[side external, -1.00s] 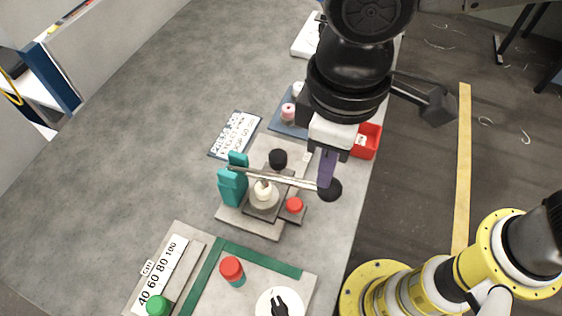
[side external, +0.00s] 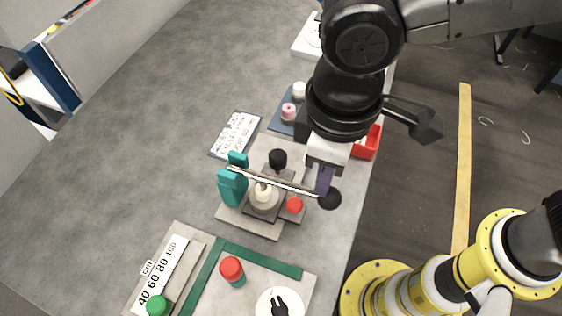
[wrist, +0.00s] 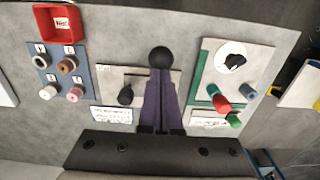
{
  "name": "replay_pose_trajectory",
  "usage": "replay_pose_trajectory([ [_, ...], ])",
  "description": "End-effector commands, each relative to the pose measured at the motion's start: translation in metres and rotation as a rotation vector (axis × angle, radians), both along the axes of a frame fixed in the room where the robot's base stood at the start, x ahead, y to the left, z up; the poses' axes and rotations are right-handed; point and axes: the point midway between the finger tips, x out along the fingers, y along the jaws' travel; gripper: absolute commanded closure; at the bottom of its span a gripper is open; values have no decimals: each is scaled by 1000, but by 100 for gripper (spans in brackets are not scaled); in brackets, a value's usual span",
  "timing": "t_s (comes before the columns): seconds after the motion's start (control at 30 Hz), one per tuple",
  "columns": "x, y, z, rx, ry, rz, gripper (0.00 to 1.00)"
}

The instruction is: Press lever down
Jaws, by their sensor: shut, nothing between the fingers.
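The lever (side external: 285,183) is a thin pale bar running from a teal bracket (side external: 232,186) to a black ball knob (side external: 329,198). It slopes down towards the ball end. A pale round part (side external: 263,194) sits beneath the bar. My gripper (side external: 323,192) is shut, with purple fingers pointing down at the knob end of the bar. The fingers overlap the bar end and appear to touch it. In the wrist view, the ball knob (wrist: 159,57) shows just beyond the tips of my gripper (wrist: 159,72). The fingers hide most of the bar there.
A red button (side external: 294,205) and a black knob (side external: 278,158) stand close to the lever. A red bin (side external: 367,142) and a tray with small cylinders (side external: 288,113) lie behind. A teal-edged board (side external: 258,259) is in front. The left of the table is bare.

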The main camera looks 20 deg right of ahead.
Motion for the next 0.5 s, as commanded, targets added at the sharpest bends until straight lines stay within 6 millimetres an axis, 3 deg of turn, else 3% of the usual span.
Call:
replay_pose_trajectory([
  [0.5, 0, 0, 48, 1, -1, 0, 100],
])
